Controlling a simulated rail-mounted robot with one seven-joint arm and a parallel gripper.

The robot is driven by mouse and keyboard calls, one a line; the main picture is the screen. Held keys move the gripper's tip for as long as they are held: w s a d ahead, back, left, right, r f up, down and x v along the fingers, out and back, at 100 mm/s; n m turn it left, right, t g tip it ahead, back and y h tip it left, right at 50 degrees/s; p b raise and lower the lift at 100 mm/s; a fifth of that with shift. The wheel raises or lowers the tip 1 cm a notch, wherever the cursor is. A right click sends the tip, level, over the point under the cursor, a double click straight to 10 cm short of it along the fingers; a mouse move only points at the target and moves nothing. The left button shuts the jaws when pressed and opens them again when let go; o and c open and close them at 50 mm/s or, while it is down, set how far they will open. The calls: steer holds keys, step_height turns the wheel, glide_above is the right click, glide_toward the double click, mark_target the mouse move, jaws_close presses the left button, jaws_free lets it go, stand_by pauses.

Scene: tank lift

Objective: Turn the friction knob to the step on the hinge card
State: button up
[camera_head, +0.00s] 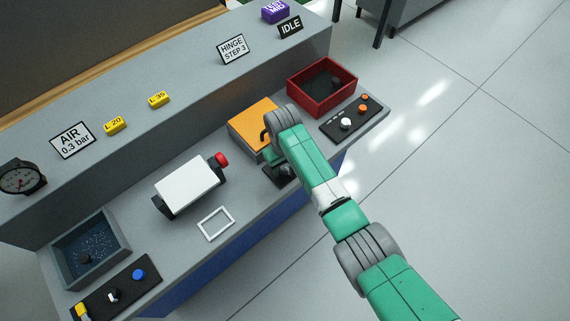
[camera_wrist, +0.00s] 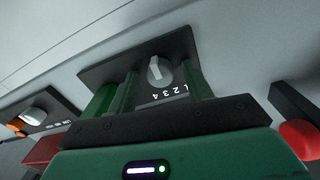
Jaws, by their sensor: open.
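The hinge card (camera_head: 233,49) stands on the raised back ledge in the head view and reads "HINGE STEP 3". The friction knob (camera_wrist: 159,71) is a round grey knob with a pale ridge, on a dark plate (camera_wrist: 105,72) with upside-down digits 1 to 4 beside it. I cannot tell surely which digit the ridge marks. My gripper (camera_wrist: 160,84) is open, with its green fingers to either side of the knob in the wrist view; contact does not show. In the head view my arm hides the knob, and only part of its dark plate (camera_head: 285,176) shows.
An orange-topped box (camera_head: 252,120) stands right behind my gripper. A red tray (camera_head: 347,95) and a control panel (camera_head: 366,112) are to the right. A white panel with a red knob (camera_head: 221,160) is to the left, near a white frame (camera_head: 203,232) on the bench.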

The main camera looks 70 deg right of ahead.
steer(key=c, duration=1)
steer(key=shift+o, duration=0.2)
steer(key=shift+r+m+p, duration=0.1)
steer(key=shift+m+p, duration=0.2)
steer(key=shift+r+m+p, duration=0.1)
steer(key=shift+m+p, duration=0.65)
steer(key=shift+m, duration=0.15)
steer(key=m+p, duration=0.1)
steer(key=m, duration=0.1)
steer(key=shift+m, duration=0.4)
steer(key=m+p, duration=0.1)
steer(key=m, duration=0.5)
steer(key=shift+f, duration=0.2)
steer(key=shift+m, duration=0.5)
